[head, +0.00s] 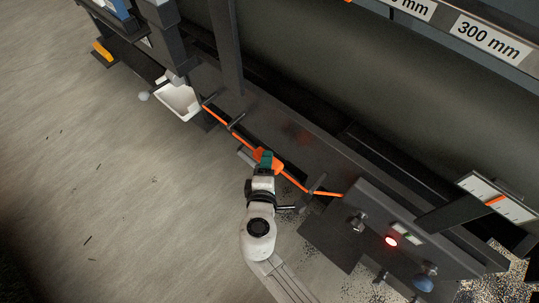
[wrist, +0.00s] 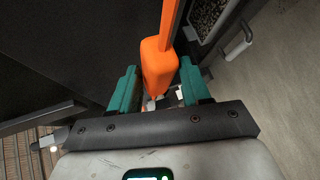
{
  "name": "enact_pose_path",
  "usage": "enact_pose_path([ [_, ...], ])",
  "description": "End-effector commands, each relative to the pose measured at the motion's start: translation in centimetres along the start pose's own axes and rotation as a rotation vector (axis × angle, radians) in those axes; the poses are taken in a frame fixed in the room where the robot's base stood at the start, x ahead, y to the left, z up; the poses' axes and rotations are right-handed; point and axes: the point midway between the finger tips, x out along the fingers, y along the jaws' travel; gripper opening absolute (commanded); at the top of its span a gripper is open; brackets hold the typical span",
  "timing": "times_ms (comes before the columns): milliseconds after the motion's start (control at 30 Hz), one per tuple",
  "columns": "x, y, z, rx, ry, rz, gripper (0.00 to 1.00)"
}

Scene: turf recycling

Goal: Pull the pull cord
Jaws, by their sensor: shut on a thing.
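The orange pull cord (head: 217,116) runs slantwise along the dark machine's side in the head view, passing several dark brackets. A thicker orange grip piece (head: 276,165) sits at mid-length on it. My gripper (head: 264,158) is at this piece, its teal fingers shut on it. In the wrist view, the orange block (wrist: 159,70) stands between the teal fingers of my gripper (wrist: 159,88), with the cord (wrist: 169,18) leading up from it. The fingertips' contact is partly hidden behind the block.
A white bin (head: 180,101) stands up and left along the machine. A red lit button (head: 391,240) and a blue knob (head: 423,283) are on the right panel. A scale plate (head: 515,211) with an orange mark is at far right. The floor (head: 100,190) at left is mostly clear.

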Motion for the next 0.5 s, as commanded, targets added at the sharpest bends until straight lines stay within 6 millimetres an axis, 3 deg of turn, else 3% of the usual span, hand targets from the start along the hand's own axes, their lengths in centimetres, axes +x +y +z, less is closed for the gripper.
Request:
enact_pose_path([
  [333, 0.26, -0.26, 0.0, 0.0, 0.0, -0.001, 0.11],
  [500, -0.02, 0.57, 0.09, 0.0, -0.001, -0.001, 0.11],
])
